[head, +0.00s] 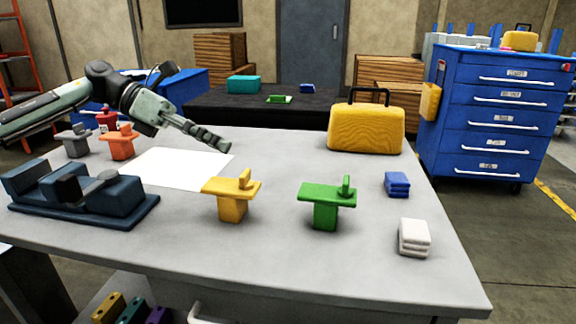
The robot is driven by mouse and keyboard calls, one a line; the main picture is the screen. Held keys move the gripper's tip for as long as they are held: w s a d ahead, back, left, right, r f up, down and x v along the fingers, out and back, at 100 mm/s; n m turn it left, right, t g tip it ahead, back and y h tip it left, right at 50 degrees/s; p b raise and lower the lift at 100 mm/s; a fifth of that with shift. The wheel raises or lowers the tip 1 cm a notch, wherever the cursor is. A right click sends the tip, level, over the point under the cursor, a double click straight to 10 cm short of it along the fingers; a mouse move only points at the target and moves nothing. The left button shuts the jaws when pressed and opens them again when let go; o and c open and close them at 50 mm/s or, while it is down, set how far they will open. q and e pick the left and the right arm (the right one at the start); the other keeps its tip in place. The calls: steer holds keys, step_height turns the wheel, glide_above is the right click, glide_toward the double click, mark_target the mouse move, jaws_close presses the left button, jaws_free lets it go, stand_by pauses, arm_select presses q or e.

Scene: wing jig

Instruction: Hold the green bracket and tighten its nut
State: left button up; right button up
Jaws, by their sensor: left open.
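The green bracket (325,212) stands upright on the grey table (290,262), right of the middle in the head view. It has a flat top plate and a small upright tab at the right of the top. I cannot make out a separate nut on it. My left gripper (222,144) reaches in from the left, above the far edge of a white sheet. It is open and empty, up and to the left of the green bracket and clear of it. My right gripper is not in view.
A yellow bracket (232,207) stands left of the green one. An orange bracket (121,146), grey bracket (75,142) and dark fixture (85,200) are at left. A yellow case (366,130), blue blocks (397,184) and white blocks (414,238) stand right. A white sheet (178,170) lies flat.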

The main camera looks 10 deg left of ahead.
mark_target(306, 189)
arm_select(q)
steer(key=d+f+m+y, duration=0.1)
steer(key=d+m+y, duration=0.1)
steer(key=d, duration=0.2)
steer(key=d+f+m+g+y, duration=0.1)
steer(key=d+m+y, duration=0.1)
steer(key=d+m, duration=0.1)
steer(key=w+d+f+m+g+y, duration=0.1)
steer(key=d+f+m, duration=0.1)
steer(key=d, duration=0.3)
steer(key=shift+w+d+f+y, duration=0.1)
steer(key=shift+d+y, duration=0.2)
steer(key=shift+y, duration=0.1)
steer(key=shift+w+d+f+m+y, duration=0.15)
steer(key=shift+d+f+m+y, duration=0.2)
steer(key=shift+d, duration=0.25)
steer(key=x, duration=0.7)
steer(key=shift+w+d+f, duration=0.1)
steer(key=shift+d+f, duration=0.1)
steer(key=shift+f, duration=0.05)
steer(key=c, duration=1.4)
steer(key=shift+r, duration=0.1)
steer(key=shift+c, duration=0.3)
steer(key=shift+r, duration=0.2)
